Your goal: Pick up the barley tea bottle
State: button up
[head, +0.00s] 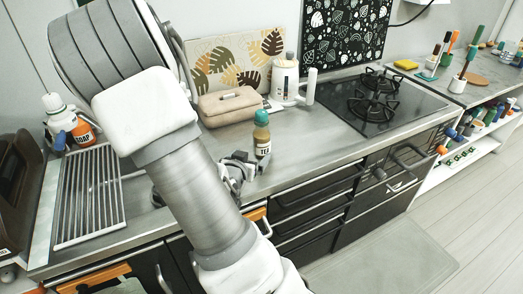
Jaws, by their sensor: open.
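The barley tea bottle (262,141) is a small amber-brown bottle with a teal cap and a pale label with dark lettering. It stands upright on the steel counter in the head view, near the counter's front edge and right of my arm. My gripper (245,164) is open, low over the counter just left of the bottle's base. Part of the gripper is hidden behind my forearm. I cannot tell whether a fingertip touches the bottle; nothing shows between the fingers.
The gas stove (373,105) is to the right. A soap bottle (82,131) and a drying rack (89,196) are at the left. Bare counter (310,130) lies right of the bottle.

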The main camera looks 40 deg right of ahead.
aim_at(261, 143)
jog(key=shift+d+f+b, duration=0.25)
jog(key=shift+f+b, duration=0.15)
jog(key=shift+b, duration=0.5)
jog(key=b+x, duration=0.1)
jog(key=x, duration=1.1)
jog(key=shift+w+d+r+b, duration=0.15)
jog(key=shift+w+d+b, duration=0.05)
jog(key=shift+w+b, duration=0.1)
jog(key=shift+c, duration=0.2)
jog(key=shift+r, duration=0.1)
grip_shut()
